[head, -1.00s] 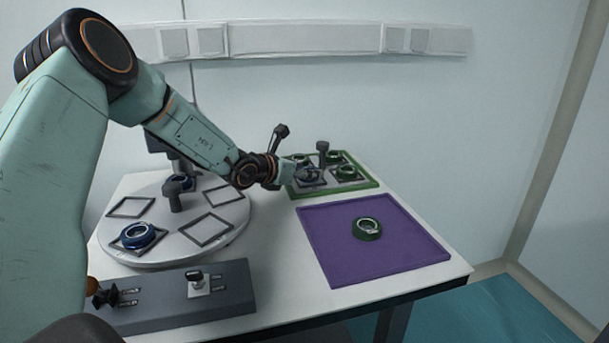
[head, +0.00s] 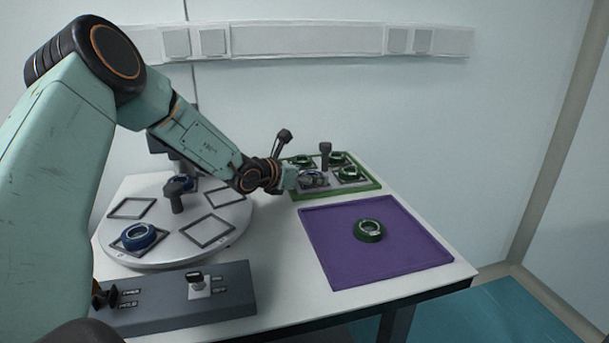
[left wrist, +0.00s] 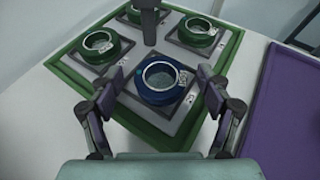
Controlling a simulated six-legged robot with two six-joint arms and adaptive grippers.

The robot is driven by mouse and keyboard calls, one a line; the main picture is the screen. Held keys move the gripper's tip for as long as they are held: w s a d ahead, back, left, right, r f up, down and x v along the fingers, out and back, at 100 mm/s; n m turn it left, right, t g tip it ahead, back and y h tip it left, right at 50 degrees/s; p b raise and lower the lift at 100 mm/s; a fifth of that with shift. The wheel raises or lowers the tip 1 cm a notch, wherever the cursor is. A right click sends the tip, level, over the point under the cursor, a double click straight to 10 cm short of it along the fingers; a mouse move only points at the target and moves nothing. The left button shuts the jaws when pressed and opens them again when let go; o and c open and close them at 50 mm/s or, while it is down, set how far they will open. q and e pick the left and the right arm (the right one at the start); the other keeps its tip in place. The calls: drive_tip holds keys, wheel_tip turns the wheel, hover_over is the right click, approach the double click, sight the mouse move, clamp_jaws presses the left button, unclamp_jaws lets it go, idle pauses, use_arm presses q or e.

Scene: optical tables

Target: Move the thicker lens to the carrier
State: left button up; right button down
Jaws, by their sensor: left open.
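The green-edged carrier (head: 375,187) stands at the back of the table and also shows in the left wrist view (left wrist: 68,80). Its near-left place holds a blue-ringed lens (left wrist: 162,80); other places hold green-ringed lenses (left wrist: 100,45). My left gripper (left wrist: 160,92) is open, with its fingers on either side of the blue-ringed lens. In the head view this gripper (head: 312,180) partly hides that place. A green-ringed lens (head: 369,230) lies on the purple mat (head: 325,255). Another blue-ringed lens (head: 138,236) sits on the round turntable (head: 180,236). I cannot tell which lens is thicker.
A grey control box (head: 175,302) with switches stands at the front left. A dark post (head: 325,156) rises from the carrier.

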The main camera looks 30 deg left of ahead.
use_arm(q)
drive_tip(key=shift+r, duration=0.2)
drive_tip(key=shift+s+a+r+p, duration=0.15)
drive_tip(key=shift+s+p, duration=0.15)
drive_tip(key=p+v, duration=0.5)
drive_tip(key=v, duration=0.2)
drive_tip(key=shift+s+r, duration=0.15)
drive_tip(key=p+v, duration=0.2)
drive_tip(key=p, duration=0.1)
drive_tip(key=shift+s+r, duration=0.15)
drive_tip(key=shift+s, duration=0.1)
drive_tip(key=shift+s+p, duration=0.45)
drive_tip(key=shift+p, duration=0.5)
drive_tip(key=shift+s+r, duration=0.1)
drive_tip(key=shift+s, duration=0.1)
